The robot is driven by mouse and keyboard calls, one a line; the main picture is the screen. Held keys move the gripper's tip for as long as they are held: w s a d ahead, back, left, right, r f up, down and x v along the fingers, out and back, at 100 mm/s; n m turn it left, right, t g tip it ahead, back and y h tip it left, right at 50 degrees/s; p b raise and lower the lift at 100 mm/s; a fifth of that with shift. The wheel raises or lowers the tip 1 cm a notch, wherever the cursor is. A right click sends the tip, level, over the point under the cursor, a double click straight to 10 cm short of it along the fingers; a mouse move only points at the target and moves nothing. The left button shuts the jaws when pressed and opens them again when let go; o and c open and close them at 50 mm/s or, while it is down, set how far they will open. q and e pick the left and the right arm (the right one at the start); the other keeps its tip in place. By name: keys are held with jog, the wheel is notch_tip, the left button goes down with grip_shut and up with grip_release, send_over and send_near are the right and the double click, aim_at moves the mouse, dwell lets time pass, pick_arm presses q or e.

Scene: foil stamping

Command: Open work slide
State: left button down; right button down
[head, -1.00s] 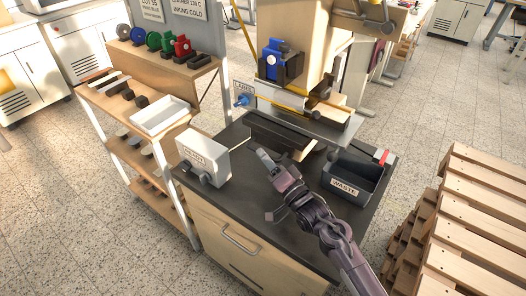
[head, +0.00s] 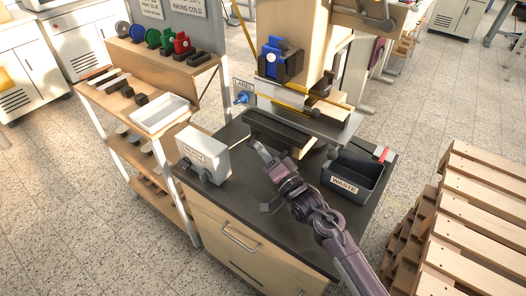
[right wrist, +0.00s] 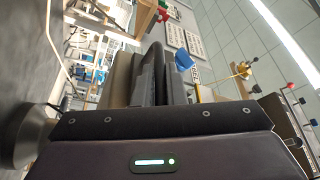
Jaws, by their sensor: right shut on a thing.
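The work slide (head: 278,129) appears as a long dark bar at the front of the press, low over the bench top. My right gripper (head: 262,150) is at its near side, towards the left end. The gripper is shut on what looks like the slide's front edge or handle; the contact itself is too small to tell. In the right wrist view, dark finger shapes (right wrist: 152,78) stand close together, and the held part is hidden behind them. My left gripper is not in view.
A white labelled box (head: 203,154) stands left of my gripper. A dark WASTE bin (head: 346,184) stands to the right. The press column (head: 300,38) rises behind the slide. A shelf rack with a white tray (head: 160,113) is at left, and pallets (head: 484,215) are at right. The front bench top is clear.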

jog(key=shift+s, duration=0.1)
jog(key=s+a+p, duration=0.5)
jog(key=s+a, duration=0.5)
jog(key=s, duration=0.3)
jog(key=shift+s+f, duration=0.15)
jog(key=shift+s, duration=0.25)
jog(key=shift+a, duration=0.1)
jog(key=c, duration=1.5)
grip_release()
jog(key=shift+s, duration=0.2)
jog(key=shift+w, duration=0.1)
